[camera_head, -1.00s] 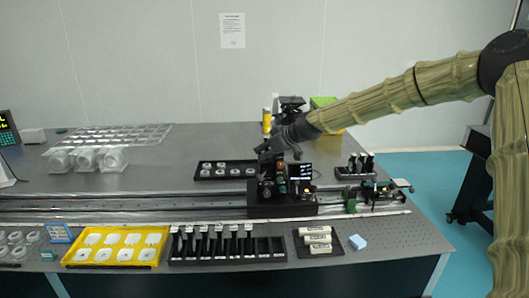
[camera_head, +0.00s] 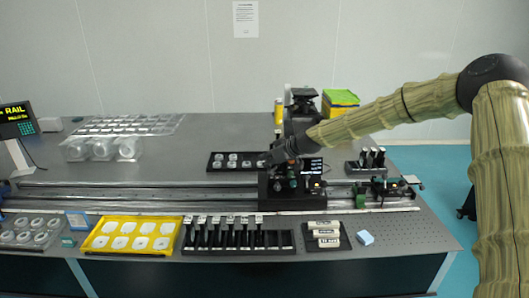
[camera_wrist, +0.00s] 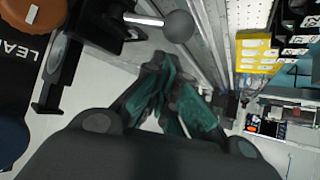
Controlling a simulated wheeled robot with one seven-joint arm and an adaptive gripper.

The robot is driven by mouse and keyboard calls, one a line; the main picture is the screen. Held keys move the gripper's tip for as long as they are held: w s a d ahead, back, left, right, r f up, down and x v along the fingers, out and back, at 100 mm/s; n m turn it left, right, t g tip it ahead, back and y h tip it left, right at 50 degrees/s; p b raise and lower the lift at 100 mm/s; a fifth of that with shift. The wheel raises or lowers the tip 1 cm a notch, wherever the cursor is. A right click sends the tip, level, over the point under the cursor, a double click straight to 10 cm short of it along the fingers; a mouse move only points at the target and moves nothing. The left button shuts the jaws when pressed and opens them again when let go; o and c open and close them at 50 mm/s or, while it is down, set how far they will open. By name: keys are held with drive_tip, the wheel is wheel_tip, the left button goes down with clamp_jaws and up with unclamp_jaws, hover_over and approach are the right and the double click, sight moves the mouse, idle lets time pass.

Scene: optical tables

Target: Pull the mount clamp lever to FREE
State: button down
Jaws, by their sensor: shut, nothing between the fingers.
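A black mount (camera_head: 291,188) stands on the long rail, with small knobs and a lit screen by it. In the wrist view a lever with a grey ball knob (camera_wrist: 178,26) sticks out from a black part at upper left. I take it for the clamp lever; its FREE mark is not readable. My gripper (camera_wrist: 165,80) has its teal-padded fingers shut and empty, just below the ball knob in that picture, with no contact visible. In the head view my gripper (camera_head: 264,159) is small and dark at the mount's upper left.
A brown knob (camera_wrist: 30,12) and black housing lettered "LEA" stand close at left in the wrist view. A yellow tray (camera_head: 130,235), a black rack (camera_head: 238,241) and a tray of white cylinders (camera_head: 324,236) line the front.

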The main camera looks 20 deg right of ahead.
drive_tip(key=shift+s+d+f, duration=0.15)
drive_tip(key=shift+s+f, duration=0.1)
drive_tip(key=shift+f, duration=0.1)
idle(0.3)
